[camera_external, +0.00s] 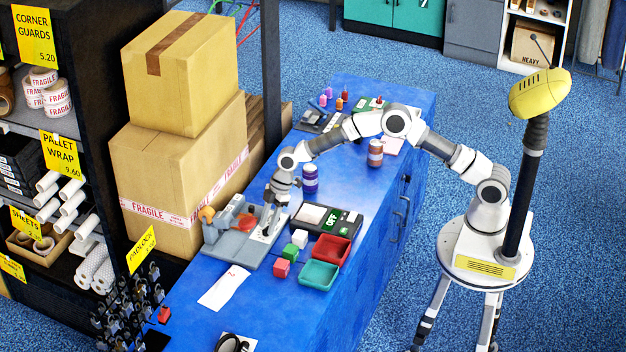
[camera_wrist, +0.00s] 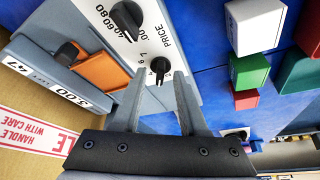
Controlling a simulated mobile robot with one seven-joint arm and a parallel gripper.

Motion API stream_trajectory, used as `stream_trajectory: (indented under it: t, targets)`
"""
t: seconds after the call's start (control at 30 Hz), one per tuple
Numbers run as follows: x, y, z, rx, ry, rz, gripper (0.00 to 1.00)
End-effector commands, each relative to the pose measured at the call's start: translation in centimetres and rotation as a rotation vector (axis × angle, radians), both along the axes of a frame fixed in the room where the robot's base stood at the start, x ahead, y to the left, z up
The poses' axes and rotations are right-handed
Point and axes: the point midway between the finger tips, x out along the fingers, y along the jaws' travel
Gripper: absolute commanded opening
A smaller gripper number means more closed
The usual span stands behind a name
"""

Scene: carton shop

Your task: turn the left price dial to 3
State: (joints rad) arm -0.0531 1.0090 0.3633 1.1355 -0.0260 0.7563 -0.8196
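The grey price machine (camera_external: 240,232) stands on the blue counter; its white dial panel (camera_wrist: 145,42) shows in the wrist view, marked PRICE. The panel carries two black dials. One dial (camera_wrist: 159,68) lies between my fingertips, with a 6 and 7 printed beside it.
An orange part (camera_wrist: 103,72) and a 3.00 label (camera_wrist: 58,84) are left of the panel. Cartons (camera_external: 170,185) stand behind.

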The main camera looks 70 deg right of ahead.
Motion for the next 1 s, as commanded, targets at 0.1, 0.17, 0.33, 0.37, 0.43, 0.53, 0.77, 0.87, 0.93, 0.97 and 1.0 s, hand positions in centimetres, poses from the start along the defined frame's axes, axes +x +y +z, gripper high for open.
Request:
stream_trajectory:
  t: [0.1,0.17,0.33,0.37,0.43,0.53,0.77,0.87,0.93,0.97,1.0]
  targets:
    - [0.0,0.0,0.0,0.0,0.0,0.0,0.42]
    - [0.0,-0.1,0.2,0.0,0.0,0.0,0.42]
    - [-0.4,-0.7,2.3,0.0,-0.001,0.0,0.42]
    - [-0.5,-0.9,2.9,0.001,-0.003,-0.001,0.42]
    - [-0.8,-1.5,4.4,0.001,-0.003,-0.002,0.42]
    - [-1.2,-2.4,6.7,0.001,-0.003,-0.002,0.42]
    - [-2.3,-4.2,11.8,-0.001,-0.003,-0.001,0.42]
    - [-2.7,-4.9,13.6,0.001,-0.003,-0.002,0.42]
    - [-3.0,-5.2,14.5,0.001,-0.001,-0.001,0.42]
    - [-3.0,-5.3,14.8,0.0,-0.001,0.0,0.42]
    - [-3.1,-5.4,15.2,0.0,-0.001,0.0,0.42]
